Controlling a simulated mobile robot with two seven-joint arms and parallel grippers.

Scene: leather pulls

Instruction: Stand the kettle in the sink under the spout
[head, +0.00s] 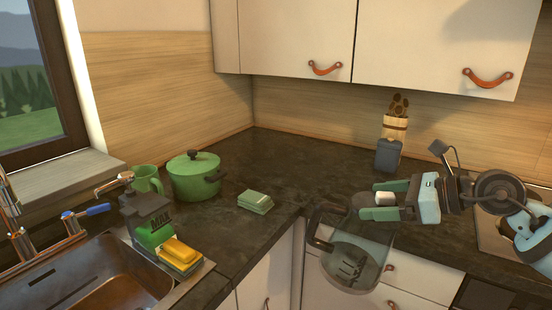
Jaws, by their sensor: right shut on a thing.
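The exact grip is hard to make out. The steel sink (95,285) is at the lower left, cut off by the frame. My left gripper is out of view.
A dark dispenser (148,212) and a yellow sponge (180,252) stand at the sink's right rim. A green pot (193,178), green mug (147,180) and green cloth stack (256,201) are behind. A utensil holder (395,128) is at the back. The mid-counter is clear.

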